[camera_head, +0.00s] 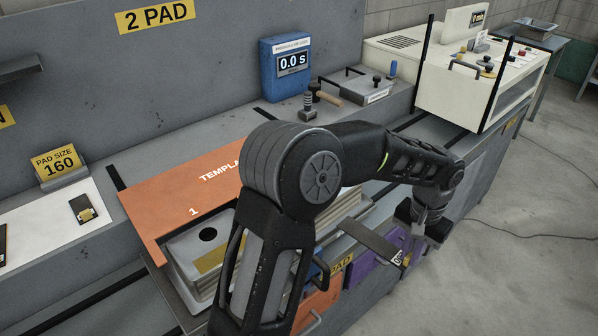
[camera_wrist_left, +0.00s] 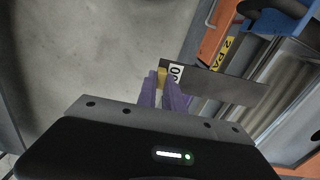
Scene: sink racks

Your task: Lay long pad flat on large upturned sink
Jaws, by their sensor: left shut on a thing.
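My left gripper (camera_head: 411,257) is shut on one end of a long dark grey pad (camera_head: 367,238), beside a white label. In the left wrist view, the purple fingers (camera_wrist_left: 165,86) pinch the labelled end of the pad (camera_wrist_left: 222,86), which extends right in the air. My right gripper is out of view.
The orange template board (camera_head: 165,205) lies on the bench, with a blue timer (camera_head: 285,68) behind it. A cream machine (camera_head: 455,75) stands at the back right. The floor (camera_head: 500,270) at right is clear except for a cable.

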